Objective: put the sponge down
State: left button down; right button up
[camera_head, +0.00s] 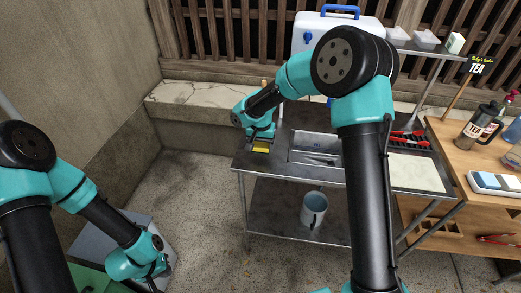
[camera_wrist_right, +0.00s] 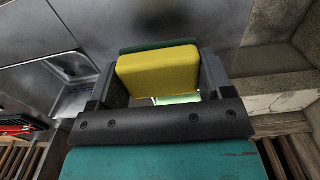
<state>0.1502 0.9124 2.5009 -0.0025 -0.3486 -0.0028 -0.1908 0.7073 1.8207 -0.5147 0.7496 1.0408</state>
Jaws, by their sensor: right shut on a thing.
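The yellow sponge (camera_wrist_right: 158,68), with a green layer along its far side, is between the two fingers of my right gripper (camera_wrist_right: 162,76) in the right wrist view. I cannot tell whether the sponge touches the tabletop. My left gripper (camera_head: 157,277) is low at the bottom left, away from the table; its jaws are too unclear to read.
A sink basin (camera_head: 315,150) is sunk into the table right of the sponge. Red-handled tools (camera_head: 408,137) lie in a dark tray further right. A white cooler (camera_head: 312,32) stands behind. A wooden table (camera_head: 462,170) stands at right.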

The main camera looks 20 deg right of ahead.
aim_at(260, 150)
jog(key=shift+w, duration=0.15)
jog(key=shift+w+d+f, duration=0.2)
jog(key=shift+w+f, duration=0.1)
jog(key=shift+w, duration=0.15)
jog(key=shift+f, duration=1.5)
jog(key=shift+f, duration=0.15)
jog(key=o, duration=0.8)
notch_tip(260, 150, up, 12)
jog(key=shift+r, duration=0.15)
